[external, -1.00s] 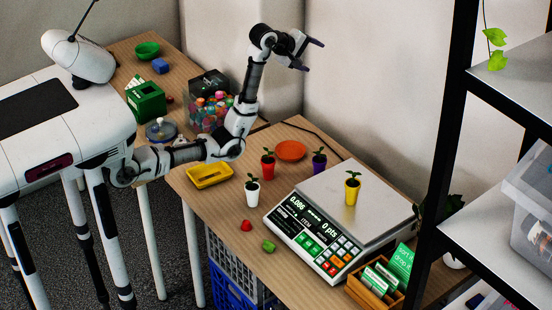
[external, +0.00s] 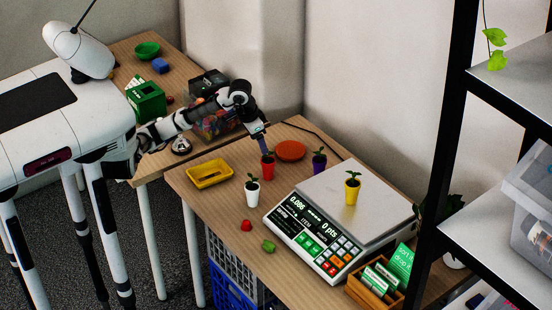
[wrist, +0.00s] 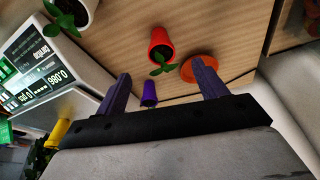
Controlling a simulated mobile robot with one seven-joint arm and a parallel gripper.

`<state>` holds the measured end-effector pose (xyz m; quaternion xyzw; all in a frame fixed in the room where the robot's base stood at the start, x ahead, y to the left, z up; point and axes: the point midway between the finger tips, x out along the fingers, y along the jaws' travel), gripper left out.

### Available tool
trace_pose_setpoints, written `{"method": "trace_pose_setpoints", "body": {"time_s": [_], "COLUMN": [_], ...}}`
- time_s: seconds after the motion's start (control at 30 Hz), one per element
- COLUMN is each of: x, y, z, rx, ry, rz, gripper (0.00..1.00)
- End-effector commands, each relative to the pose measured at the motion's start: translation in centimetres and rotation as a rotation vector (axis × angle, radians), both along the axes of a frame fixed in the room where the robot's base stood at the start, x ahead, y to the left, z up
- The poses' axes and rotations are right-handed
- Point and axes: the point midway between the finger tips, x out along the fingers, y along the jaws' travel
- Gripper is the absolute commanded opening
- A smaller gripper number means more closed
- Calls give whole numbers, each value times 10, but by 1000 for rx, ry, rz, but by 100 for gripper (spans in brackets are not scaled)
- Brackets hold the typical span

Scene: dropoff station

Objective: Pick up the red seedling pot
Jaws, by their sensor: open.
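The red seedling pot (external: 267,167) stands upright on the wooden table, left of the orange-red dish. In the wrist view the red pot (wrist: 161,45) with its green leaves is beyond the fingertips, above the gap between them. My gripper (external: 262,146) is just above the red pot in the external view, pointing down. In the wrist view my gripper (wrist: 160,82) has its two purple fingers apart, with nothing held between them. Whether a finger touches the plant cannot be told.
An orange-red dish (external: 291,150) and a purple pot (external: 319,161) stand close on the right. A white pot (external: 252,192) is in front, a yellow tray (external: 209,174) to the left. The scale (external: 309,247) carries a yellow pot (external: 352,188). The table's front left is mostly clear.

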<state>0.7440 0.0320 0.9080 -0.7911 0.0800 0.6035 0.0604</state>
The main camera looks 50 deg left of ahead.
Motion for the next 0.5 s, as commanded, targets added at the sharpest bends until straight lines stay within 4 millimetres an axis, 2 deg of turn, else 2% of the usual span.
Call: {"method": "trace_pose_setpoints", "body": {"time_s": [0.3,0.5], "x": [17,22], "y": [-2,-4], "z": [-56,-74], "rx": [0,1], "ry": [0,-2], "rz": [5,3], "gripper": [71,71]}}
